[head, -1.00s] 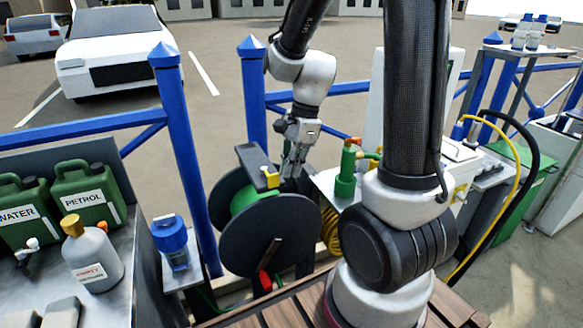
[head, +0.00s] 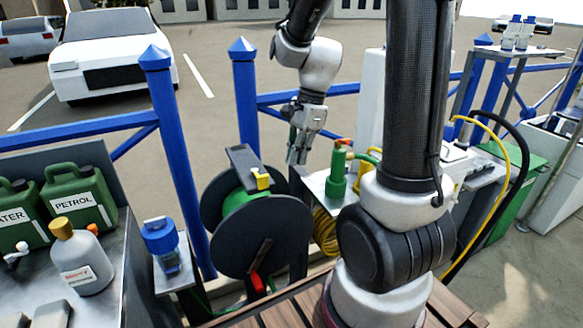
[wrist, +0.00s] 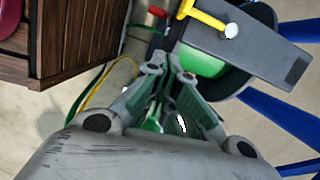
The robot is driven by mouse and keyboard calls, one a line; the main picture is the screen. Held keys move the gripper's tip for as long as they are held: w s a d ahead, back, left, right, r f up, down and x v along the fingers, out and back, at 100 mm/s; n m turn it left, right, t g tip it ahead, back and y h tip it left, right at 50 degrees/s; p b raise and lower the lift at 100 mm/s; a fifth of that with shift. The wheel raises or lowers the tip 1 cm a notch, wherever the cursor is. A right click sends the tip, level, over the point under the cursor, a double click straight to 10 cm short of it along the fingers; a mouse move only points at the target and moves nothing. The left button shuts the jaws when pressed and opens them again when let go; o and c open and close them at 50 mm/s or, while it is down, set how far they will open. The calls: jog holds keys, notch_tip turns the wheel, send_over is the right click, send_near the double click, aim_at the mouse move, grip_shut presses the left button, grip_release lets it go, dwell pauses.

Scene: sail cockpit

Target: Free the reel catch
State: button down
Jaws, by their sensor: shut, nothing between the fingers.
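The hose reel (head: 240,235) has black side discs and a green drum, and stands behind the wooden deck. A dark grey bar lies across its top, and the yellow catch (head: 262,180) sits on that bar. In the wrist view the yellow catch (wrist: 205,15) is at the top, on the grey bar (wrist: 250,42), with a pale round end. My gripper (head: 297,158) is shut and empty, pointing down, to the right of the catch and slightly higher in the picture, apart from it. In the wrist view my gripper's fingertips (wrist: 168,68) are below and left of the catch.
A red handle (head: 257,282) is low on the reel. A green cylinder (head: 337,170) on a shelf stands close right of my gripper. Blue railing posts (head: 245,100) rise behind the reel. Green cans and a bottle (head: 80,255) stand on the left bench.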

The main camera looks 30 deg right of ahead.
jog(key=v, duration=0.7)
dwell(0.4)
jog(key=s+d+r+n+t+h, duration=0.1)
jog(key=s+r+n+t, duration=0.3)
jog(key=s+n, duration=1)
jog(key=r+n+h, duration=0.1)
jog(key=n, duration=0.2)
jog(key=shift+s+d+r+n+h, duration=0.15)
jog(key=shift+s+n+h, duration=0.1)
jog(key=shift+n+h, duration=0.15)
